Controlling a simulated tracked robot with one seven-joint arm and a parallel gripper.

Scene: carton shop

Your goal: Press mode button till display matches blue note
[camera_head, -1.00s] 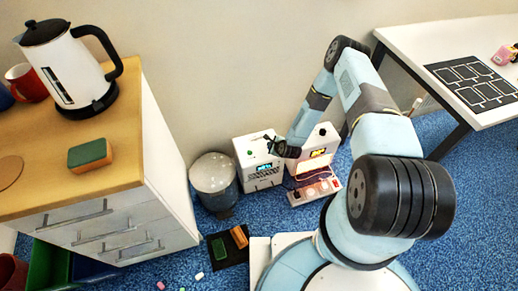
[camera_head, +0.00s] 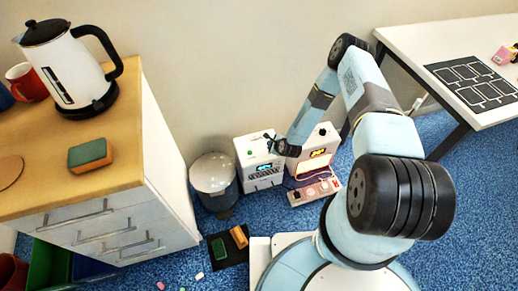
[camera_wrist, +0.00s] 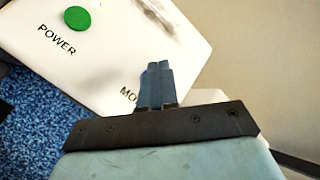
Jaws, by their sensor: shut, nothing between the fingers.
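A white box-shaped device (camera_head: 257,153) stands on the floor by the wall, with a lit cyan display (camera_head: 264,168) on its front, too small to read. Its top shows in the wrist view (camera_wrist: 110,45) with a green button (camera_wrist: 77,18) by the word POWER. Part of a label starting "MO" shows beside my gripper (camera_wrist: 157,66). My gripper is shut and empty over the device top; in the head view (camera_head: 269,138) it is also there. The fingers hide whatever lies beneath them, so I cannot tell whether they touch it. I cannot make out a blue note.
A grey bin (camera_head: 213,178) stands to the left. A cabinet (camera_head: 130,220) carries a kettle (camera_head: 75,70) and a sponge (camera_head: 90,155). A white table (camera_head: 430,45) is at right.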

